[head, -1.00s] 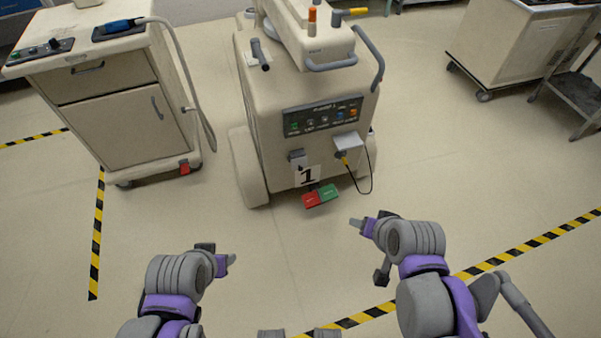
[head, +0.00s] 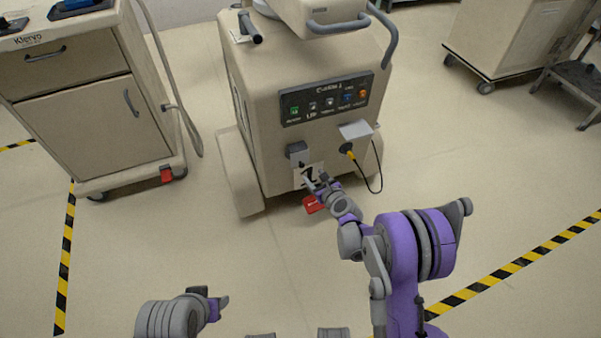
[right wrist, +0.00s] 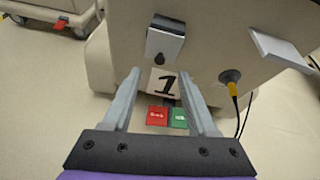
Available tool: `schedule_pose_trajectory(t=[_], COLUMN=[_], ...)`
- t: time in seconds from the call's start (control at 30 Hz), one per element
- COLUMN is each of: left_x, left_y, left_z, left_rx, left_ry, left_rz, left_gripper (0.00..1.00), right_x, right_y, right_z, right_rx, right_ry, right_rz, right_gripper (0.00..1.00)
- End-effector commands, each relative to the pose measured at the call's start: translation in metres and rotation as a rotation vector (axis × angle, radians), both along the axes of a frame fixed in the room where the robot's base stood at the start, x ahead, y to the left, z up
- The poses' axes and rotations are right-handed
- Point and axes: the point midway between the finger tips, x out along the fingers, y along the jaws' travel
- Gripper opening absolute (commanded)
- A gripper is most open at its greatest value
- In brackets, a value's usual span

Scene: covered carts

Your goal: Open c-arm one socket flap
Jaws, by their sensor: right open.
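The c-arm one cart (head: 250,105), a beige cabinet labelled 1, stands ahead. A small grey socket flap (head: 298,155) with a dark top hangs down on its front, left of centre; it also shows in the right wrist view (right wrist: 164,46). A second flap (head: 355,131) is raised on the right, above a socket with a yellow-ended plug (right wrist: 231,78). My right gripper (head: 316,182) is open and empty in front of the number label, below the hanging flap; its fingers frame the label in the wrist view (right wrist: 161,78). My left gripper (head: 213,302) is low at left, its jaw opening unclear.
Red and green pedals (right wrist: 167,116) sit low under the label. A black cable (head: 374,188) loops down from the right socket. A beige drawer cart (head: 95,120) stands at left and another cart (head: 505,45) at back right. Floor between them is clear.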

Motion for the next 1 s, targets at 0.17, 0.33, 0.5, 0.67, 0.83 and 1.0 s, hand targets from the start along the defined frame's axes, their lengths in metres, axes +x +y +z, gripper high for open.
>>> schedule_pose_trajectory(t=[0.17, 0.33, 0.5, 0.67, 0.83, 1.0], left_x=[0.002, 0.002, 0.004, 0.005, 0.005, 0.006], left_y=[0.0, 0.0, 0.0, 0.0, 0.0, 0.0], left_z=[-0.012, -0.015, -0.021, -0.027, -0.03, -0.031], left_rx=[0.0, 0.0, 0.0, 0.0, 0.0, 0.0], left_ry=[0.003, 0.003, 0.004, 0.004, 0.003, 0.003], left_rz=[0.0, 0.0, 0.0, 0.0, 0.0, 0.0], left_gripper=[0.5, 0.5, 0.5, 0.5, 0.5, 0.5], right_x=[0.01, 0.022, 0.05, 0.076, 0.096, 0.104], right_y=[-0.001, 0.002, 0.011, 0.02, 0.026, 0.029], right_z=[-0.034, -0.041, -0.053, -0.064, -0.072, -0.075], right_rx=[0.128, 0.143, 0.14, 0.139, 0.138, 0.138], right_ry=[0.016, 0.018, 0.017, 0.018, 0.018, 0.018], right_rz=[-0.074, -0.082, -0.08, -0.079, -0.08, -0.08], right_gripper=[0.58, 0.58, 0.58, 0.58, 0.58, 0.58])
